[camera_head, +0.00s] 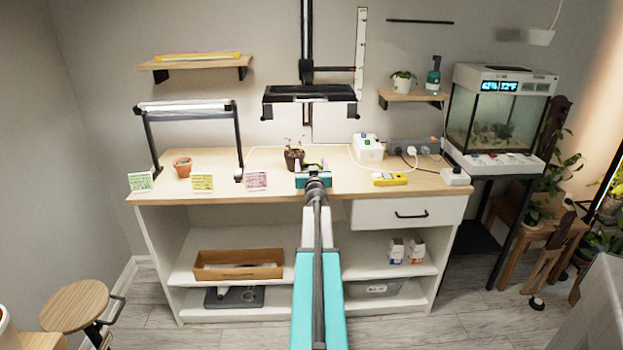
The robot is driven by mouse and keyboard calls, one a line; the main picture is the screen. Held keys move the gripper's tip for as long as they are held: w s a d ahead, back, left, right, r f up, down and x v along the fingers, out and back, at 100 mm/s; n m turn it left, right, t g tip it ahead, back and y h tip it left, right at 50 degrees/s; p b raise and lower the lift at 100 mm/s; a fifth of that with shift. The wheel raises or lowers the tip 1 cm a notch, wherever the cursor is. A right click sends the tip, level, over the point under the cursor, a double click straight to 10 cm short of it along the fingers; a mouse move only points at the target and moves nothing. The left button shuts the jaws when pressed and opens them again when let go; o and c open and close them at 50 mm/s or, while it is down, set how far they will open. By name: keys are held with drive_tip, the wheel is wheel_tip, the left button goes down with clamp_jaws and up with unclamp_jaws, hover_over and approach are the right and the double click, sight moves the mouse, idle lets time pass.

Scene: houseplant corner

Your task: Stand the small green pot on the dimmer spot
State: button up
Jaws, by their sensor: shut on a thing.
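My gripper (313,174) is over the front middle of the wooden bench top (225,160), seen from behind with its teal jaw parts outward. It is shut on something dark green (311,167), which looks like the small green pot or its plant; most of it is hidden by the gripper. I cannot tell whether it touches the bench. A dark brown pot with a sparse plant (294,159) stands just behind and left of the gripper. No marking that I can read shows which spot is dimmer; a lamp bar (185,107) stands over the bench's left part.
A terracotta pot (182,167) stands under the lamp. Green (140,182), yellow (203,182) and pink (256,180) cards line the front edge. A yellow meter (389,179), a white box (368,147) and cables are at right.

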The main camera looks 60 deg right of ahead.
drive_tip(key=shift+c, duration=0.7)
drive_tip(key=shift+r, duration=0.2)
drive_tip(key=s+a+r+p, duration=0.1)
drive_tip(key=s+a, duration=0.2)
drive_tip(key=a, duration=0.1)
drive_tip(key=s+a+r+p, duration=0.2)
drive_tip(key=s+a, duration=0.1)
drive_tip(key=a, duration=0.1)
drive_tip(key=s+a+r+p, duration=0.1)
drive_tip(key=s+a+p, duration=0.1)
drive_tip(key=a, duration=0.3)
drive_tip(key=shift+s+r, duration=0.3)
drive_tip(key=shift+s, duration=0.35)
drive_tip(key=shift+w+a, duration=0.1)
